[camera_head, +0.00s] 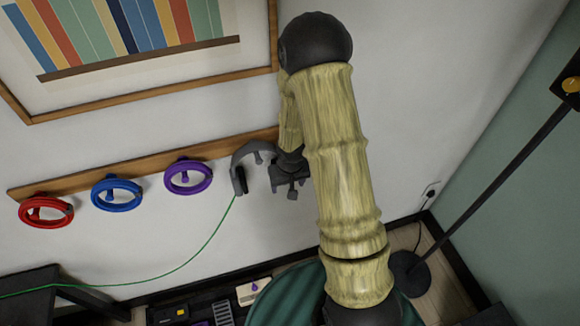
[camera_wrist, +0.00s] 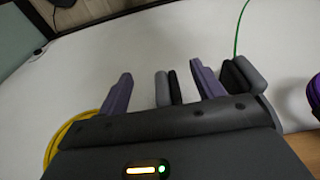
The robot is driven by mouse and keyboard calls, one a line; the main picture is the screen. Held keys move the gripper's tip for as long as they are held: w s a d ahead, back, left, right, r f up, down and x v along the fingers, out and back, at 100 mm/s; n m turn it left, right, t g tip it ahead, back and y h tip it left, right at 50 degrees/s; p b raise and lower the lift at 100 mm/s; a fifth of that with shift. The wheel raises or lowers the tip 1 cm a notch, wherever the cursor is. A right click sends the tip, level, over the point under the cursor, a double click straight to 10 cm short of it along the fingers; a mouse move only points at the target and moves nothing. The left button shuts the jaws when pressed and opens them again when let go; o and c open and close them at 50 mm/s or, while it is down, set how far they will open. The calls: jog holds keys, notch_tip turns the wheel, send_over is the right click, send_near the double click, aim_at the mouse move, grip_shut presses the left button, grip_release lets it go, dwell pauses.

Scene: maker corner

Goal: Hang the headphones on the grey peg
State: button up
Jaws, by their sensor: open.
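The grey headphones (camera_head: 240,168) are at the wooden rail on the wall, band arched upward, with a green cable running down from the left cup. The grey peg is not visible, so I cannot tell whether the band rests on it. My gripper (camera_head: 290,192) is just right of the headphones, close to the wall. In the wrist view my gripper (camera_wrist: 163,82) is open, its two purple-grey fingers apart. One cup of the headphones (camera_wrist: 162,88) appears between the fingers, with a gap on each side. The other cup is outside the right finger.
Red (camera_head: 47,212), blue (camera_head: 117,195) and purple (camera_head: 188,177) rings hang along the wooden rail (camera_head: 140,172) to the left. A yellow coil (camera_wrist: 72,135) is beside the gripper in the wrist view. A framed picture is above; a lamp stand (camera_head: 480,185) is at right.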

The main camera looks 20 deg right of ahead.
notch_tip(320, 180, up, 11)
jog(key=s, duration=0.2)
jog(key=shift+r, duration=0.15)
jog(key=shift+s, duration=0.1)
dwell(0.4)
jog(key=s+a+f+b, duration=0.1)
jog(key=s+b, duration=0.7)
jog(key=s, duration=0.3)
jog(key=shift+a, duration=0.15)
jog(key=shift+f, duration=0.1)
dwell(1.2)
